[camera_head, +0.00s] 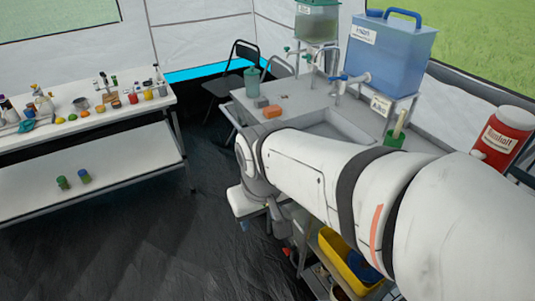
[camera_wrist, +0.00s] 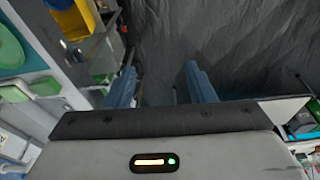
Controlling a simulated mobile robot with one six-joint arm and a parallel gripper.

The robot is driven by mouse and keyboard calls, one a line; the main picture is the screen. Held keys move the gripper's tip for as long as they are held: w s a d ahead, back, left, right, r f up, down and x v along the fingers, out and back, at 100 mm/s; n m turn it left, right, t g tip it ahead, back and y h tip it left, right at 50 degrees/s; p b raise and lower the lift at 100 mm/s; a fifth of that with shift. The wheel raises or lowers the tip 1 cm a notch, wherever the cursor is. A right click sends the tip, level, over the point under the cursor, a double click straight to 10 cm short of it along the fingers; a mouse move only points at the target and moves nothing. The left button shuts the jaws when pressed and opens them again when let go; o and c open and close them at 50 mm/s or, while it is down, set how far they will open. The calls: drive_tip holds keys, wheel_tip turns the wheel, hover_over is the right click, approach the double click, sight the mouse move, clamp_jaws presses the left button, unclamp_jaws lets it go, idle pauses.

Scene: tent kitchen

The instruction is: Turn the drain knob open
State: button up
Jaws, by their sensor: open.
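My gripper (camera_wrist: 160,82) is open, its two blue-grey fingers wide apart with only dark floor between them in the wrist view. In the head view my arm reaches across the front of the sink unit (camera_head: 335,122), with the wrist low at its left front. A small red part (camera_head: 286,251) shows below the sink, near the wrist; I cannot tell for sure that it is the drain knob. The grey basin is partly hidden behind my arm. A blue tap lever (camera_head: 338,78) is on the hose by the blue water tank (camera_head: 392,52).
Under the sink is a shelf with a yellow bin (camera_head: 338,258). An orange sponge (camera_head: 271,111) and a green bottle (camera_head: 251,80) stand on the counter. A white table (camera_head: 100,113) with food items is at left. The dark floor (camera_head: 150,230) between is clear.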

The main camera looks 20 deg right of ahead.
drive_tip(key=shift+o, duration=1.4)
drive_tip(key=f+g, duration=0.1)
drive_tip(key=f, duration=0.1)
drive_tip(key=d+f+n+g+h+b, duration=0.1)
drive_tip(key=f, duration=0.1)
drive_tip(key=shift+d+h, duration=0.2)
drive_tip(key=shift+h, duration=0.1)
drive_tip(key=shift+o, duration=0.8)
drive_tip(key=d+f+n+g+h+b, duration=0.1)
drive_tip(key=d+f+n+g+h, duration=0.1)
drive_tip(key=d+f, duration=0.2)
drive_tip(key=shift+w+f+g+h+b, duration=0.2)
drive_tip(key=shift+f+g+h+b, duration=0.1)
drive_tip(key=shift+g, duration=0.1)
drive_tip(key=w+d+f+n+t+h+b, duration=0.2)
drive_tip(key=w+d+f+n+h+b, duration=0.1)
drive_tip(key=w+d+f+n+h, duration=0.55)
drive_tip(key=w+d+f+n+t+h+b, duration=0.25)
drive_tip(key=w+f+n+h, duration=0.35)
drive_tip(key=f, duration=0.5)
drive_tip(key=s+d+n, duration=0.1)
drive_tip(key=d, duration=0.7)
drive_tip(key=shift+r+y, duration=0.2)
drive_tip(key=shift+y, duration=0.25)
drive_tip(key=shift+g, duration=0.25)
drive_tip(key=shift+c, duration=0.3)
